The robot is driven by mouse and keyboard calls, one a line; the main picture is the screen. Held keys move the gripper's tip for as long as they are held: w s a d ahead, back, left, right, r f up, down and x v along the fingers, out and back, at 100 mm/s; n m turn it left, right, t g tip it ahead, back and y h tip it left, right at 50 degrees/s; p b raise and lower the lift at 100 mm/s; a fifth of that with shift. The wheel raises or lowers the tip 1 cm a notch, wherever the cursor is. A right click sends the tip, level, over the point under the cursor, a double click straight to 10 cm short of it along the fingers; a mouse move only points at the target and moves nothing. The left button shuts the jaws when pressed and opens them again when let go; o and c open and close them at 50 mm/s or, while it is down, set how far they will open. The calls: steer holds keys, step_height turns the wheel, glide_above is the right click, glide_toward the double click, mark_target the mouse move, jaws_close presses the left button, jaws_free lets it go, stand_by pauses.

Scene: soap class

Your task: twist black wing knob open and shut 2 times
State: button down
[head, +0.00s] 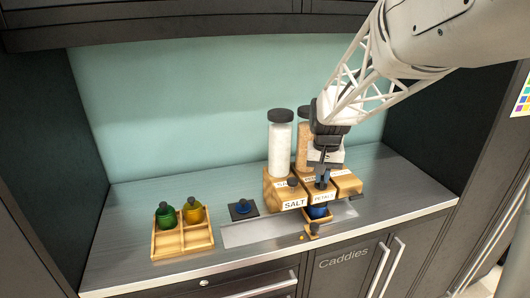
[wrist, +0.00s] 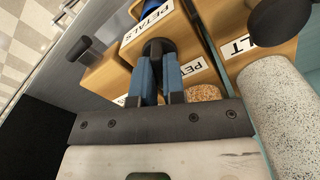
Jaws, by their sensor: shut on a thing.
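The wooden dispenser block labelled PETALS (head: 321,198) stands in the middle of a row, and its label shows in the wrist view (wrist: 152,14). My gripper (head: 321,182) is over the front of this block, pointing down. In the wrist view my gripper's blue fingers (wrist: 158,62) are shut on the black wing knob (wrist: 158,46). Only the knob's dark top shows between and beyond the fingers; its wings and turn angle are hidden. A blue cup (head: 317,211) sits below the block's front.
The SALT block (head: 283,194) with a white jar (head: 280,148) and its own black knob (head: 292,182) stands close on the left. Another wooden block (head: 347,184) is close on the right. A tray (head: 182,240) with green and yellow bottles is at left.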

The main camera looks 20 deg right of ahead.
steer(key=shift+m, duration=0.9)
steer(key=c, duration=1.2)
jaws_free()
steer(key=shift+r, duration=0.1)
steer(key=shift+r, duration=3.85)
